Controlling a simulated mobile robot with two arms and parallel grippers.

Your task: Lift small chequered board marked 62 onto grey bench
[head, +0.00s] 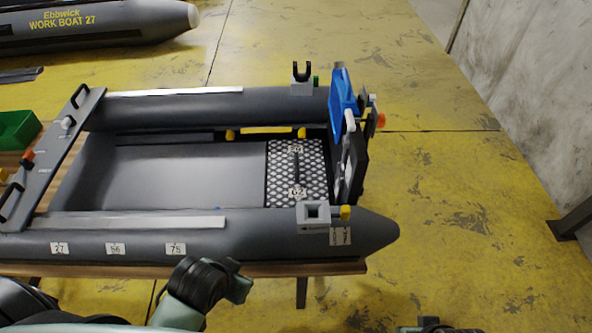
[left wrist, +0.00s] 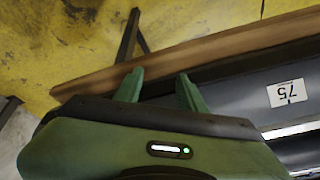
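My left gripper (head: 243,289) is beside the near tube, well apart from the board. In the left wrist view (left wrist: 160,78) its green fingers are apart and empty, near the wooden table edge. A dark piece of my right arm shows at the bottom edge; its fingers cannot be made out.
The boat's near tube (head: 140,241) carries labels 27, 56 and 75 and stands between my left gripper and the board. A green crate (head: 17,130) is left.

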